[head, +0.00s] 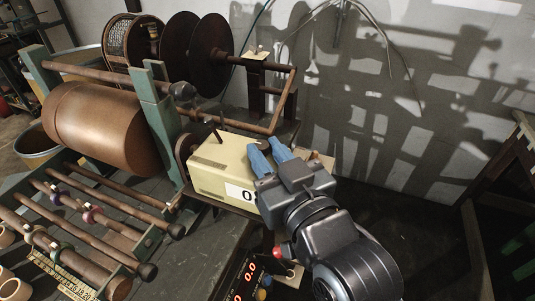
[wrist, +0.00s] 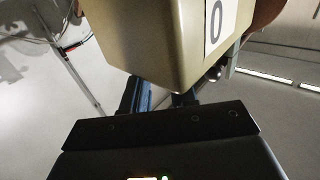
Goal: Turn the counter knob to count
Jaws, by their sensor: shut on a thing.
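The counter (head: 218,168) is a cream box beside the green machine frame, with a white panel showing a black 0. It also fills the upper middle of the wrist view (wrist: 150,40), where the 0 reads clearly. My gripper (head: 264,147) comes from the lower right, with its two blue fingers at the right end of the counter. The fingers are closed on the counter knob, which is mostly hidden between them; only a small dark part shows at the fingertips. In the wrist view the box covers the fingertips and the knob.
A large brown roller (head: 95,125) and several rods (head: 100,205) lie to the left. Dark reels (head: 205,55) stand behind the counter. A bent brown bar (head: 285,100) rises close behind my fingers. A red digital display (head: 243,275) is below. The floor to the right is open.

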